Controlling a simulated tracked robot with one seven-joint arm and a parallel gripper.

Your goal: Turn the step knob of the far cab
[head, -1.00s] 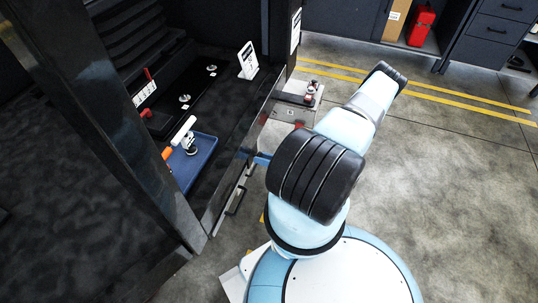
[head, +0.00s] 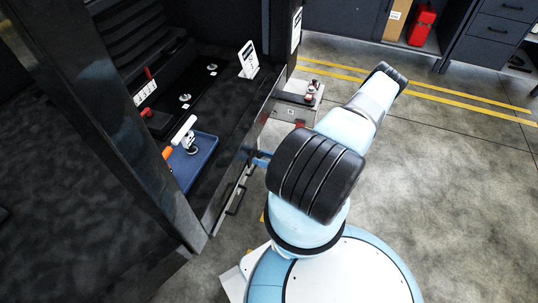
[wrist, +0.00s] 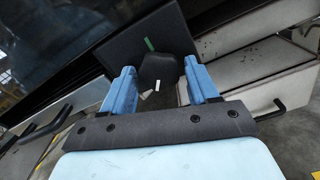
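In the wrist view a dark rounded knob (wrist: 160,70) with a white mark on its near face stands on a square black panel (wrist: 112,50). A green mark lies on the panel just beyond the knob. My gripper (wrist: 160,72) has its two blue fingers apart, one on each side of the knob. I cannot tell whether either finger touches it. In the head view only a bit of my gripper's blue (head: 262,158) shows beside the cab's side; my arm hides the rest and the knob.
The open cab holds a blue tray (head: 203,160) with a white-topped lever, and a white sign (head: 248,60). A dark post (head: 110,110) stands at left. Clear floor (head: 440,180) lies to the right.

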